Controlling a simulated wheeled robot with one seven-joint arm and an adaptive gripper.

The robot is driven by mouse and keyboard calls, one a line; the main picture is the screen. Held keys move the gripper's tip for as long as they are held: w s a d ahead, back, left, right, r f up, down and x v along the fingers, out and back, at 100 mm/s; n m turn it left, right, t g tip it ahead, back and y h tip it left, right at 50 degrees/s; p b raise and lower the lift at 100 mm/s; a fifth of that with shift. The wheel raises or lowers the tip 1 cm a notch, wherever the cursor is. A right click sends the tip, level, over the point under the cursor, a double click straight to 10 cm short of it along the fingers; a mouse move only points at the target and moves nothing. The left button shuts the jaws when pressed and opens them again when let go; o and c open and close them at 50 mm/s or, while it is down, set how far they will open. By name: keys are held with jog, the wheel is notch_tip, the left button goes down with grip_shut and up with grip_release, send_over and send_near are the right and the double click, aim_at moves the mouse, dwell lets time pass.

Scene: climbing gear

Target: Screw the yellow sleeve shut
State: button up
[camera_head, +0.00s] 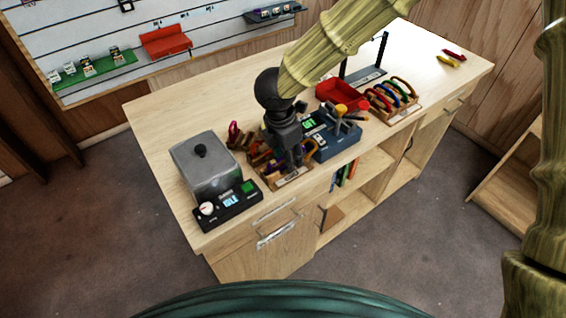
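My gripper (294,163) points down over a wooden rack (292,181) near the front edge of the workbench. Its black fingers hide part of the rack and what lies in it, and whether they are open or shut is not clear. Orange and brown pieces (262,160), perhaps carabiners, show beside the fingers. A second wooden rack (405,113) to the right holds several coloured carabiners (392,94) standing in a row. No yellow sleeve can be made out with certainty at this size.
A grey lidded box (204,163) and a black device reading IDLE (228,206) stand left of my gripper. A blue box (336,145) with yellow- and red-topped tools stands close on the right, before a red tray (340,90). The bench's (425,75) far right is mostly clear.

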jog(key=shift+s+d, duration=0.4)
jog(key=shift+s, duration=0.25)
dwell(0.6)
jog(key=shift+r+p, duration=0.9)
jog(key=shift+r, duration=0.55)
jog(key=shift+w, duration=0.1)
jog(key=shift+w+a, duration=0.25)
jog(key=shift+w, duration=0.1)
jog(key=shift+w+a, duration=0.2)
jog(key=shift+d+f+b, duration=0.1)
jog(key=shift+f+b, duration=0.6)
jog(key=shift+f, duration=0.75)
jog(key=shift+s+d, duration=0.45)
jog(key=shift+s, duration=0.15)
